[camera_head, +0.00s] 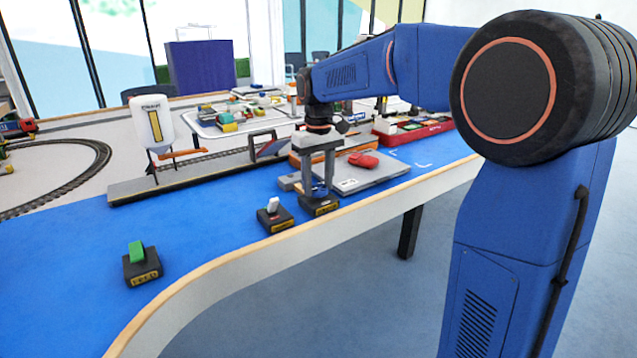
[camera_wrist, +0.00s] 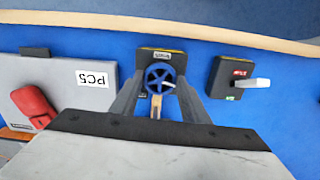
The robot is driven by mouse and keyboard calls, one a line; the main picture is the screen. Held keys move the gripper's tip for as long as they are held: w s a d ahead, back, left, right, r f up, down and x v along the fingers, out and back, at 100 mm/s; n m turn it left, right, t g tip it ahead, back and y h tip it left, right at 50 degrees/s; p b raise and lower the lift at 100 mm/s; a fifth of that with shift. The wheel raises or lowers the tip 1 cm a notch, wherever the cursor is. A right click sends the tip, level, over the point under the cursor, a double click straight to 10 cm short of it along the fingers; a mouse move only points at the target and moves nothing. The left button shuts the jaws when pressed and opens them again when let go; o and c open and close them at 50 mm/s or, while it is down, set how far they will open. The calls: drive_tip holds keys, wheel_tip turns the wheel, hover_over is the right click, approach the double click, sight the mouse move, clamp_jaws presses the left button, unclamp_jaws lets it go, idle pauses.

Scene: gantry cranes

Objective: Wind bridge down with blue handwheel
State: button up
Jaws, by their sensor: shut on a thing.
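The blue handwheel (camera_wrist: 160,78) sits on a small black base (camera_head: 319,207) with a yellow-edged label, near the table's front edge. My gripper (camera_head: 318,190) points down over this base. In the wrist view my gripper (camera_wrist: 160,90) has one finger on each side of the handwheel and is shut on it. A pale handle knob shows on the wheel's rim. In the head view the fingers mostly hide the wheel. I cannot tell which part is the bridge.
A black box with a white lever (camera_head: 273,206) stands close left of the handwheel. A green switch (camera_head: 138,252) is farther left. Track and a white tank (camera_head: 153,122) stand behind.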

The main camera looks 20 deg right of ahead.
sight(318, 188)
drive_tip(key=n, duration=0.5)
drive_tip(key=shift+r+n, duration=0.1)
drive_tip(key=shift+n, duration=0.2)
drive_tip(key=n, duration=0.9)
drive_tip(key=shift+n, duration=3)
drive_tip(key=o, duration=1.1)
drive_tip(key=shift+c, duration=0.2)
wheel_tip(318, 188, up, 17)
drive_tip(key=shift+r, duration=0.15)
